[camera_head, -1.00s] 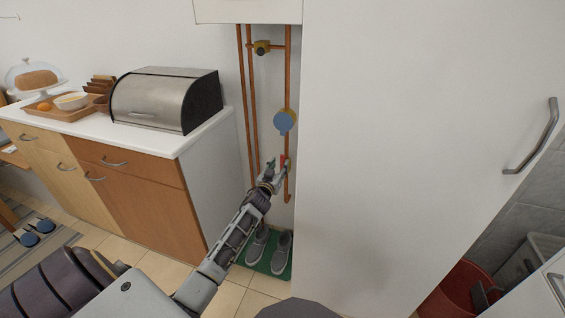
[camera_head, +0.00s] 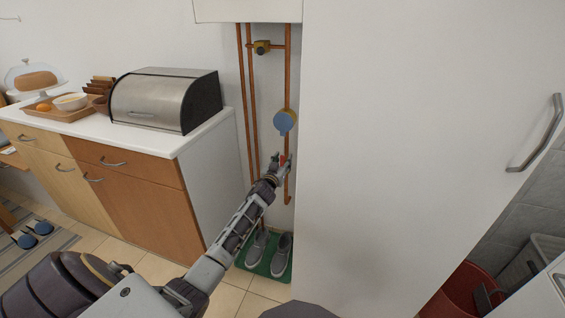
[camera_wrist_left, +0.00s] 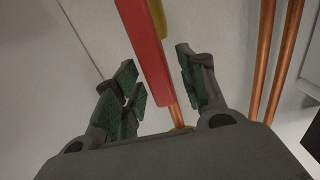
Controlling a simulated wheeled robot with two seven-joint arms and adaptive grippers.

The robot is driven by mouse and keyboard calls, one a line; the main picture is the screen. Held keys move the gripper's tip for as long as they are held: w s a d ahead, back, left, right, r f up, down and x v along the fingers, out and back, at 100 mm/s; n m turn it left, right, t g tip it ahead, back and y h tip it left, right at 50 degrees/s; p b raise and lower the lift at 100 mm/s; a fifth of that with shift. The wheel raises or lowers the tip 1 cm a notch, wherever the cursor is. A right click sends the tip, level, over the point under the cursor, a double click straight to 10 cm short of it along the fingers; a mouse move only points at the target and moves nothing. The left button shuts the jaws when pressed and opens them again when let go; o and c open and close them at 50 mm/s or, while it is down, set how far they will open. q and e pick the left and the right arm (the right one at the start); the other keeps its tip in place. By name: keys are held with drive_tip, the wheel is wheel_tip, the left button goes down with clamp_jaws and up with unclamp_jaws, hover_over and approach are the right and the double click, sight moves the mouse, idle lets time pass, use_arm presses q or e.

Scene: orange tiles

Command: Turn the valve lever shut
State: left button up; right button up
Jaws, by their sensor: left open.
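The red valve lever (camera_head: 283,160) is on the right-hand copper pipe in the recess, below a round blue gauge. In the left wrist view the lever (camera_wrist_left: 145,55) is a long red bar, with a yellow part beside it. It reaches down between my open left fingers (camera_wrist_left: 160,85), which have green pads. In the head view my left gripper (camera_head: 278,164) is at the lever and partly hides it. I cannot tell whether the pads touch the lever. My right gripper is not in view.
Copper pipes (camera_head: 241,90) run down the narrow recess, with a blue gauge (camera_head: 284,122). A tall white cabinet (camera_head: 400,150) closes off the right side. A counter (camera_head: 170,140) with a bread bin (camera_head: 166,98) stands left. Grey shoes (camera_head: 282,254) sit on a green mat below.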

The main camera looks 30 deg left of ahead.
use_arm(q)
clamp_jaws()
